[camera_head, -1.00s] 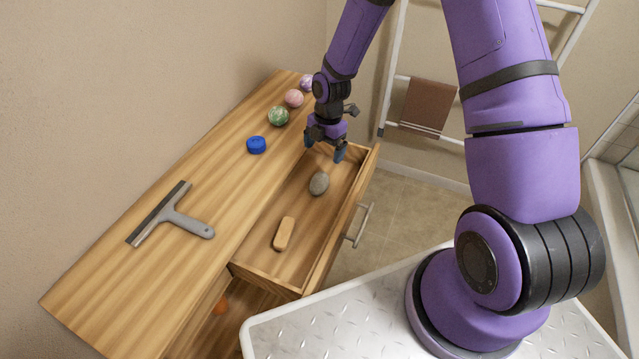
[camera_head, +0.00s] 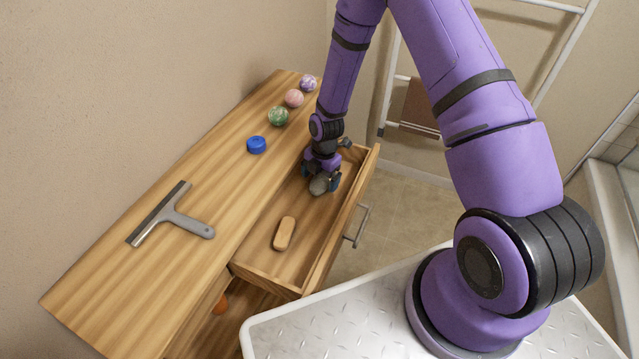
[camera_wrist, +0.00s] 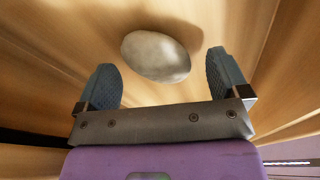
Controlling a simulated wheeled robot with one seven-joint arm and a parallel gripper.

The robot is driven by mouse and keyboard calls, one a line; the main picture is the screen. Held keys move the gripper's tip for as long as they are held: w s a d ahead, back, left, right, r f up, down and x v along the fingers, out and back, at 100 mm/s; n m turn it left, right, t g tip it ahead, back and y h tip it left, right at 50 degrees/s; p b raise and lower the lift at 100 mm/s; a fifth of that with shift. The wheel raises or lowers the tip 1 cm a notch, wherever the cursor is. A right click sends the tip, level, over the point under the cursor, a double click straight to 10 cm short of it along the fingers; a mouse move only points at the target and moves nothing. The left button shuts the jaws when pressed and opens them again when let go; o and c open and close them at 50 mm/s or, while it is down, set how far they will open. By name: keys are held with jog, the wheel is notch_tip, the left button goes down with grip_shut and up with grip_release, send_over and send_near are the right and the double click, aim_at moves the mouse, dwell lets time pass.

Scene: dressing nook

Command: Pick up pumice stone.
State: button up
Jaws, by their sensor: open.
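The pumice stone (camera_head: 318,186) is a grey, rounded oval lying in the open drawer, toward its far end. In the wrist view the stone (camera_wrist: 156,55) lies just ahead of and partly between my two dark fingers. My gripper (camera_head: 322,181) is down inside the drawer at the stone and partly covers it in the head view. In the wrist view my gripper (camera_wrist: 165,85) is open, with a gap between each finger and the stone.
The open drawer (camera_head: 262,270) also holds a wooden brush-like block (camera_head: 284,233).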

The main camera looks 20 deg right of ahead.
jog(key=shift+a+f, duration=0.1)
jog(key=shift+f, duration=0.45)
jog(key=c, duration=1)
